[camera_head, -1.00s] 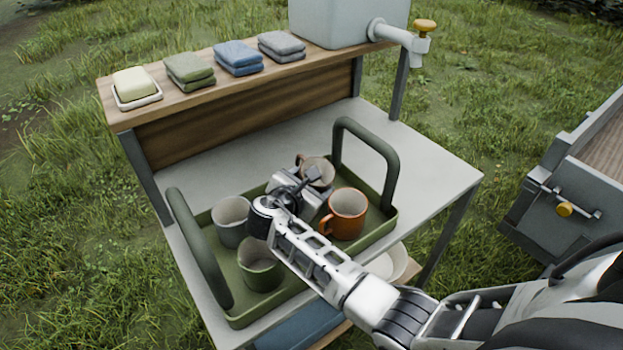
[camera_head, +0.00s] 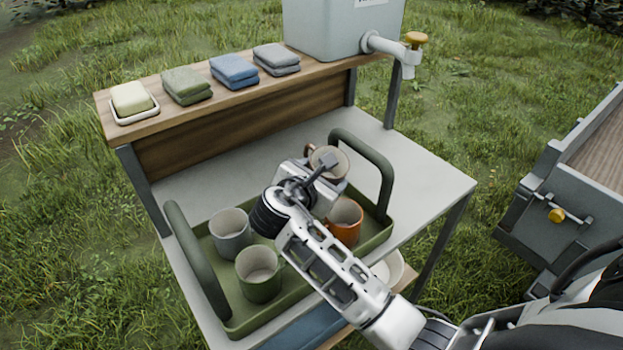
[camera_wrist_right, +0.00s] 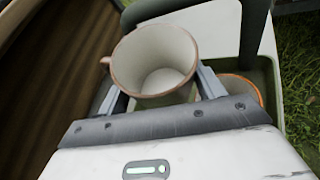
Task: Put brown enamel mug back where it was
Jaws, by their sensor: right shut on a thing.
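The brown enamel mug (camera_head: 331,162) has a pale inside and a brown rim and handle. It is held above the back right part of the green tray (camera_head: 375,237). My right gripper (camera_head: 323,178) is shut on it. In the right wrist view the mug (camera_wrist_right: 158,62) sits upright to slightly tilted between the two fingers (camera_wrist_right: 160,88), its handle at the left. The mug's lower part is hidden in the head view by my gripper. My left gripper is not in view.
In the tray stand a grey mug (camera_head: 231,233), a green mug (camera_head: 260,275) and an orange mug (camera_head: 345,220), partly behind my arm. Tall tray handles rise at left (camera_head: 195,262) and right (camera_head: 372,165). The grey tabletop (camera_head: 420,165) is clear behind and right.

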